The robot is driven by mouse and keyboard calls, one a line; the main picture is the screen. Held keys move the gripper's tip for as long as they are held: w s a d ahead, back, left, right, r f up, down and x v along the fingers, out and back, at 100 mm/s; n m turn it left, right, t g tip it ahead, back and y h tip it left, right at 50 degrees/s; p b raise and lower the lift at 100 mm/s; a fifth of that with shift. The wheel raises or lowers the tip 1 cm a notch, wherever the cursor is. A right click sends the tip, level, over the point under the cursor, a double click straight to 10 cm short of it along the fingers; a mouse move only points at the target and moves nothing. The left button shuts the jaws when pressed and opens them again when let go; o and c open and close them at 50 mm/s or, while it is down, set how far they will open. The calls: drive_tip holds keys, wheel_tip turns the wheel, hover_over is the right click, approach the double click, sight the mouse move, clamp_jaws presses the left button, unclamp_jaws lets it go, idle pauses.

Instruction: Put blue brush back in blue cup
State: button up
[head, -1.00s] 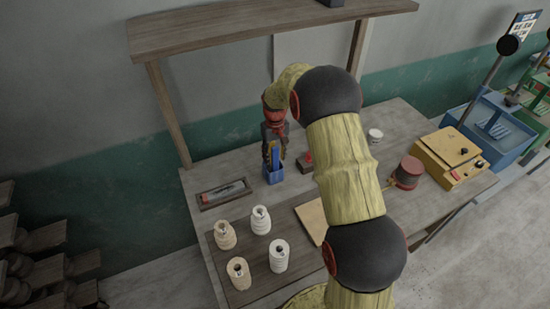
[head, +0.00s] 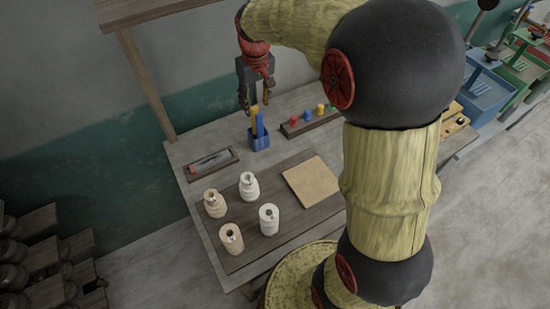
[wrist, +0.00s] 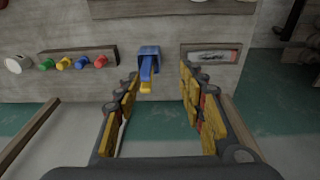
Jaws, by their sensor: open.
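The blue cup (head: 259,142) stands upright on the table behind the mat and also shows in the wrist view (wrist: 149,50). The blue brush (head: 260,126) stands in the cup, its upper part sticking out above the rim; it also shows in the wrist view (wrist: 147,68). A yellow piece (wrist: 146,87) shows at or beside its top; I cannot tell whether it is part of the brush. My gripper (head: 256,103) is open and empty, above the cup. In the wrist view its fingers (wrist: 160,80) are spread, apart from the brush.
A tray (head: 213,164) lies left of the cup, and a rack (head: 311,122) of coloured pieces lies right. Several pale ridged pots (head: 269,219) and a tan board (head: 311,182) are in front. A shelf post (head: 146,80) rises at the back left.

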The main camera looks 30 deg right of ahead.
drive_tip(key=s+a+r+t, duration=0.2)
drive_tip(key=s+a+r, duration=0.3)
drive_tip(key=s+r, duration=0.5)
drive_tip(key=s+a+f+t, duration=0.1)
drive_tip(key=s, duration=0.7)
drive_tip(key=s+a+f+t, duration=0.1)
drive_tip(key=s+a, duration=0.1)
drive_tip(key=s, duration=0.6)
drive_tip(key=shift+s+a+f, duration=0.25)
drive_tip(key=shift+s, duration=0.05)
drive_tip(key=shift+f, duration=0.1)
